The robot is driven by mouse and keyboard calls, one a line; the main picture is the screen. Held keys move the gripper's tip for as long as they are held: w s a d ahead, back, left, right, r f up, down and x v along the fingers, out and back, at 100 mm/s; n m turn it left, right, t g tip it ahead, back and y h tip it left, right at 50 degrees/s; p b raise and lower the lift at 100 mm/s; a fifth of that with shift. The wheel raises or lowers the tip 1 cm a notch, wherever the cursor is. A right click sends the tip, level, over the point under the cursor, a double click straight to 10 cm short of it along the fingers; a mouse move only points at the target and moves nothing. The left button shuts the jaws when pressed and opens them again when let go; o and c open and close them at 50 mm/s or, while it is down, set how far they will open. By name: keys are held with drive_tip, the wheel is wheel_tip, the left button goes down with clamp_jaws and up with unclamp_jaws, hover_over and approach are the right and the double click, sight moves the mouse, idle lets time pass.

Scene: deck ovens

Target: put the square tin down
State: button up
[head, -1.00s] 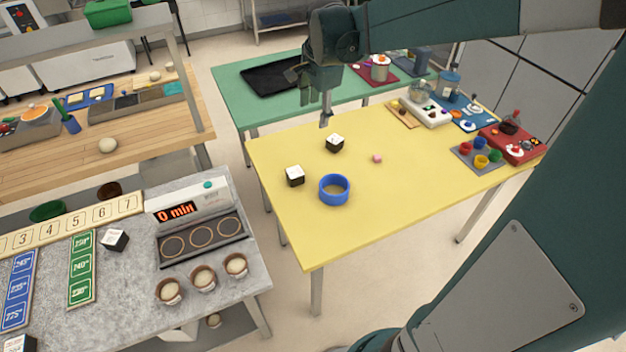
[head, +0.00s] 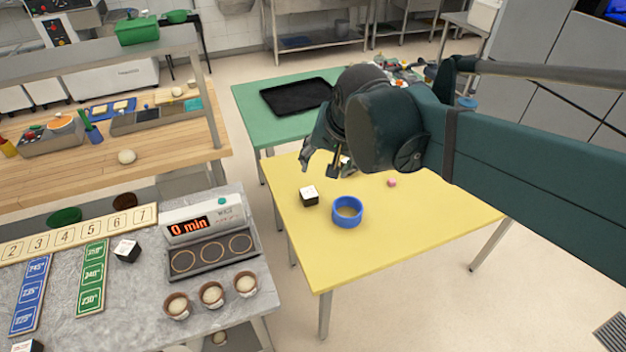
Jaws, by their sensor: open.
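My gripper (head: 320,168) is open above the far left part of the yellow table (head: 390,235), with nothing visible between its fingers. I cannot make out a square tin for certain in the head view. A black cube with a white top (head: 309,197) stands on the yellow table just below and in front of my gripper. A second such cube (head: 346,161) is mostly hidden behind my gripper and arm. A black rectangular tray (head: 296,96) lies on the green table (head: 250,112) behind.
My arm hides much of the table's back right.

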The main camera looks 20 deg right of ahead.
drive_tip(key=s+a+f+n+t, duration=0.1)
drive_tip(key=s+a+f+n, duration=0.2)
drive_tip(key=s+n, duration=0.4)
drive_tip(key=shift+s+a+t, duration=0.3)
drive_tip(key=shift+s+a, duration=0.15)
drive_tip(key=shift+s, duration=0.8)
